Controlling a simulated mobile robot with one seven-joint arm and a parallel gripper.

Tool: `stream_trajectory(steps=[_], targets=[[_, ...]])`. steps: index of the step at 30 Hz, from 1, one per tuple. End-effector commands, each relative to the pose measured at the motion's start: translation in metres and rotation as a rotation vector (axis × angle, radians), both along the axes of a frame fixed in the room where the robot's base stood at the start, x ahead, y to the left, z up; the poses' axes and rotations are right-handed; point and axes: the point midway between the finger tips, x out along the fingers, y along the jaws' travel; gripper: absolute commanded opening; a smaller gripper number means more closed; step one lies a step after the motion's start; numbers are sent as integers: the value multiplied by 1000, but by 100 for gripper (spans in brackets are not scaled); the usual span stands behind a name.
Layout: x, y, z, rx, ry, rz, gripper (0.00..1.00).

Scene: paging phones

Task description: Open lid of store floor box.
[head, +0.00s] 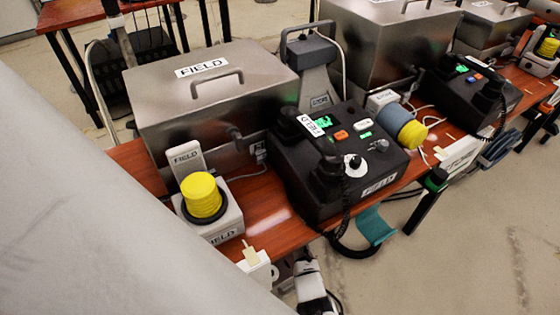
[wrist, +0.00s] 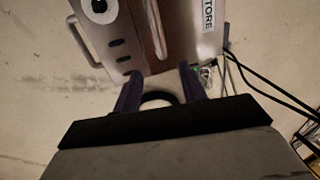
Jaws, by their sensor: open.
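In the wrist view, a silvery metal box with a STORE label (wrist: 209,15) stands on the pale floor at the top of the picture. A bar handle (wrist: 155,28) runs along it, and another handle (wrist: 83,42) is on its left side. I see no gap at a lid, but part of the box is cut off by the picture edge. My gripper (wrist: 160,73) is open, its two dark fingers reaching up to the near edge of the box. I cannot tell whether they touch it. Nothing is held between the fingers. The head view does not clearly show this box.
In the head view, a wooden table (head: 268,205) carries a metal FIELD box (head: 150,100), a black FIELD phone console (head: 335,185) and a yellow button (head: 202,195). More metal boxes and consoles stand further right. Black cables (wrist: 270,75) cross the floor right of the box.

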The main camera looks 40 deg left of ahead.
Motion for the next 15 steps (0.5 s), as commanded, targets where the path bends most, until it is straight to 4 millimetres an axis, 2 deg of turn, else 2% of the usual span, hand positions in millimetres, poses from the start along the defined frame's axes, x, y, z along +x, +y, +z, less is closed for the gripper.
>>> stream_trajectory(steps=[1,15], targets=[[1,1,-11,0,-1,0,41],[5,11,-68,1,-1,0,41]])
